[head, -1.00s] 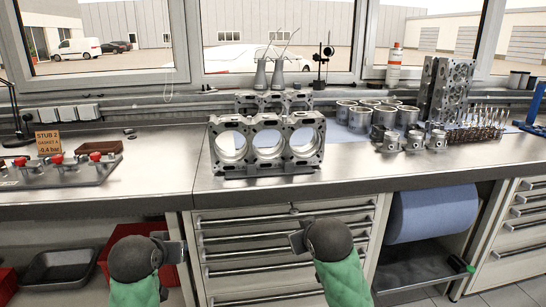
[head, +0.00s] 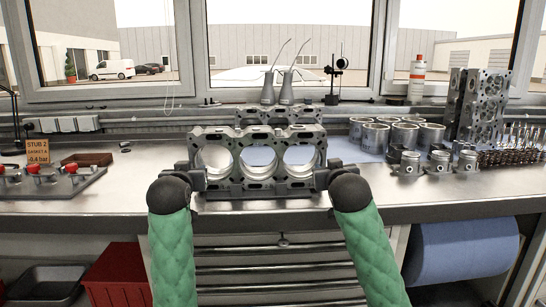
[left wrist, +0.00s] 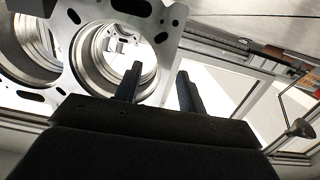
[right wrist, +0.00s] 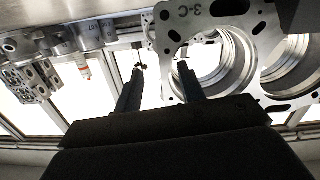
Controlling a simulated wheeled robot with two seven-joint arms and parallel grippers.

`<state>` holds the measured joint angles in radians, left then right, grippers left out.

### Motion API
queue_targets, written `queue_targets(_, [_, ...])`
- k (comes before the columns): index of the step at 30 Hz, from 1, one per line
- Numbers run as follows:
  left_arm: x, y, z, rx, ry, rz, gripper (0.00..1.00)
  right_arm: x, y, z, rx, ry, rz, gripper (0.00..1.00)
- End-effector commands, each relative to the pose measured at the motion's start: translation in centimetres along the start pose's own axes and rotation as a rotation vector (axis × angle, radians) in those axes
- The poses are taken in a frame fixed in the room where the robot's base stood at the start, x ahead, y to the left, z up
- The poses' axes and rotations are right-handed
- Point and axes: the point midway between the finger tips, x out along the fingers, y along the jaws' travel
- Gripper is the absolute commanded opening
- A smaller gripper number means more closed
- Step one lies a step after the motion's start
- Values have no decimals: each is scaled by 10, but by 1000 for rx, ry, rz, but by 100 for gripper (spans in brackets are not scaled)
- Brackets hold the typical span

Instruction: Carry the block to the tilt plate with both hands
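The block (head: 258,184), a grey metal casting with three large round bores, stands upright on the steel bench top. My left gripper (head: 197,180) is at its left end and my right gripper (head: 327,178) at its right end. In the left wrist view, the two fingers (left wrist: 160,88) are apart, one overlapping the block's face (left wrist: 75,45) and one beyond its edge. In the right wrist view, the fingers (right wrist: 158,74) are likewise apart near the block's edge (right wrist: 172,45). Contact is not clear. I cannot identify the tilt plate.
A fixture with red knobs (head: 72,187) lies at the left. Cylinder liners (head: 372,138), pistons (head: 410,165) and an upright cylinder head (head: 476,105) stand at the right. Another grey casting (head: 285,115) and two oil cans (head: 267,90) are behind the block.

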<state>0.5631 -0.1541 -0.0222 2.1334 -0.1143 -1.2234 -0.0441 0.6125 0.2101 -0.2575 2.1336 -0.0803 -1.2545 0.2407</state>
Motion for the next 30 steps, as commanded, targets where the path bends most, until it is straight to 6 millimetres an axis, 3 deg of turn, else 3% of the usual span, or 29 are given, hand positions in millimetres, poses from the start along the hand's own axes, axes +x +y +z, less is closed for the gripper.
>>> queue_targets(8, [1, -3, -18, 22, 100, -16, 40, 1, -3, -17, 91, 93, -19, 39])
queue_targets(20, [1, -3, -18, 25, 100, -16, 40, 1, -3, -17, 110, 93, -21, 39])
queue_targets(30, [36, -3, -22, 25, 99, -16, 40, 36, -4, -20, 108, 91, -20, 39])
